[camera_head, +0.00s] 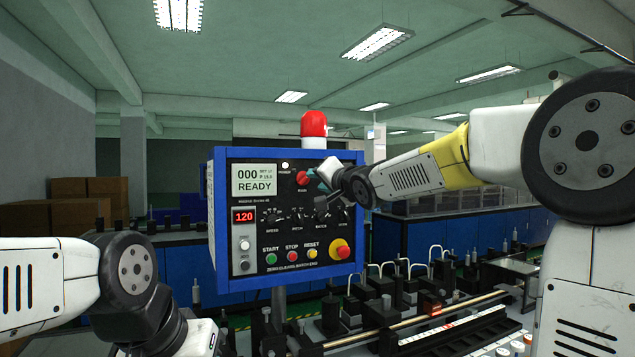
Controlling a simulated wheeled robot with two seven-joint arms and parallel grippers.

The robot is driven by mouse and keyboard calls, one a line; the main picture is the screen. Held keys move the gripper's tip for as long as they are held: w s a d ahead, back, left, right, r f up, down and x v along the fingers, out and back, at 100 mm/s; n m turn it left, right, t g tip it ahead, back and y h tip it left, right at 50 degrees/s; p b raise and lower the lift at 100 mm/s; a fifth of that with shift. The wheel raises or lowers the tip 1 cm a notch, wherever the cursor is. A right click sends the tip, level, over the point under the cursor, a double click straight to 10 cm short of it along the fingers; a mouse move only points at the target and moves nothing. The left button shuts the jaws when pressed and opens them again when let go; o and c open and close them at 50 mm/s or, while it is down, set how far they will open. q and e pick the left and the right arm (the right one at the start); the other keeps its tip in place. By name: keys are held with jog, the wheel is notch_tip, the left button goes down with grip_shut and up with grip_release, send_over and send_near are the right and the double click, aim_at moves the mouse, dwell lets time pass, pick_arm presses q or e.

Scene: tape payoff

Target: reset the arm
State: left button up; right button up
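A blue-framed control panel (287,236) stands in the middle. Its white display (254,180) reads 000 and READY, and a red readout (244,216) shows 120. My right arm, white with a yellow section, reaches in from the right, and my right gripper (322,186) is in front of the panel's upper right part, partly covering it. Its fingers are small and dark there, so I cannot tell whether they are open or touching the panel. My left arm is at the lower left, bent downward; its fingers do not show.
A red beacon (314,124) sits on top of the panel. Below and right is a machine bed with a long metal rod (420,319) and several black fixtures. Brown boxes (78,213) stand at the back left, and blue cabinets (428,238) line the back right.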

jog(key=shift+f, duration=0.1)
notch_tip(320, 180, down, 8)
jog(key=s+r+n+g+h, duration=0.1)
jog(key=s+g+h, duration=0.1)
jog(key=s+h, duration=0.1)
jog(key=s+d+f+n+g, duration=0.1)
jog(key=s+d+f+g, duration=0.1)
jog(key=s+f, duration=0.4)
jog(key=s+d+f+n+g+h, duration=0.1)
jog(key=s+d+f+g, duration=0.2)
jog(key=s, duration=1.2)
jog(key=s+d+f+n+g, duration=0.2)
jog(key=s+d+f, duration=0.4)
jog(key=s+f, duration=0.5)
jog(key=shift+s+g+h, duration=0.3)
jog(key=shift+g+h, duration=0.1)
jog(key=shift+g, duration=0.3)
